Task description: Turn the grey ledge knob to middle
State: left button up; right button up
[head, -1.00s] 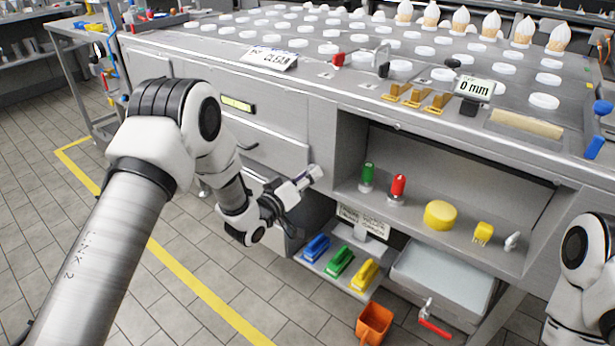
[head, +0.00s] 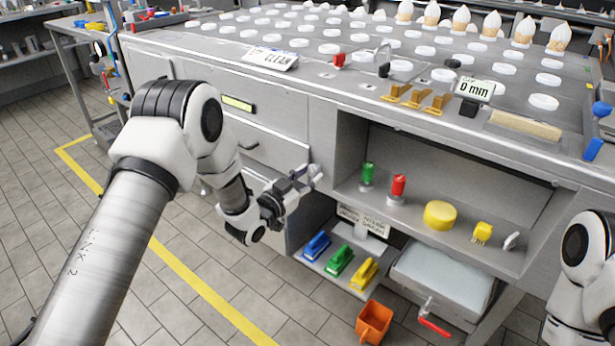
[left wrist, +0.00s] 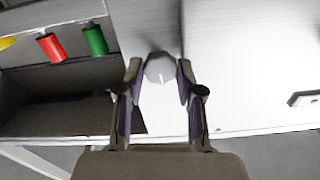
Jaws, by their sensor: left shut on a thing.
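The grey ledge knob (left wrist: 160,70) shows in the left wrist view as a many-sided grey disc with a short white mark on its face. It is on the pale front panel beside the open shelf. My left gripper (left wrist: 157,88) has one finger on each side of it and is shut on it. In the head view my left gripper (head: 306,175) reaches the cabinet front just left of the shelf opening; its fingers largely hide the knob there. My right gripper is out of view; only part of my right arm shows at the right edge.
Right of my left gripper the open shelf holds a green bottle (head: 367,174), a red bottle (head: 398,188) and a yellow round block (head: 440,215). Below are coloured brushes (head: 340,260) and an orange bin (head: 374,322). A drawer handle (left wrist: 304,98) shows in the wrist view.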

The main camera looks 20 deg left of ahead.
pick_arm(q)
jog(key=shift+m, duration=0.4)
jog(key=shift+f, duration=0.1)
jog(key=o, duration=1.2)
jog(key=shift+c, duration=0.2)
jog(key=shift+s, duration=0.1)
jog(key=v, duration=1.1)
jog(key=shift+s+a, duration=0.15)
jog(key=shift+s, duration=0.25)
